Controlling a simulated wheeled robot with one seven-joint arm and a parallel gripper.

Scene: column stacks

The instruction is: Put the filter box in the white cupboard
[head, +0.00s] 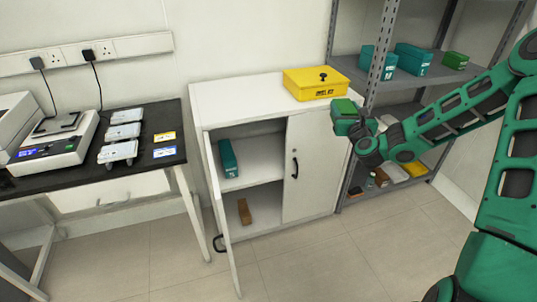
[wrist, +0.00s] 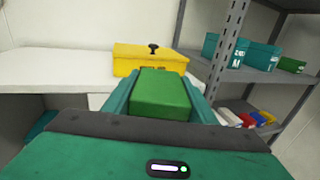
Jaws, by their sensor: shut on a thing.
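My gripper (head: 352,126) is shut on a green box, held in front of the closed right half of the white cupboard (head: 240,98), near the height of its top. In the wrist view the green box (wrist: 161,93) sits between the two fingers of my gripper (wrist: 160,85). No label on it can be read, so I cannot confirm that it is the filter box. The cupboard's left door (head: 219,205) stands open and its right door (head: 307,165) is shut. Inside, a teal box (head: 228,158) stands on the upper shelf and a brown block (head: 244,211) lies on the bottom.
A yellow case (head: 315,83) with a black knob sits on the cupboard top. A grey rack (head: 346,186) with teal boxes (head: 413,59) and a small green box (head: 455,60) stands at right. A black-topped table (head: 88,176) with a scale is at left. The floor in front is clear.

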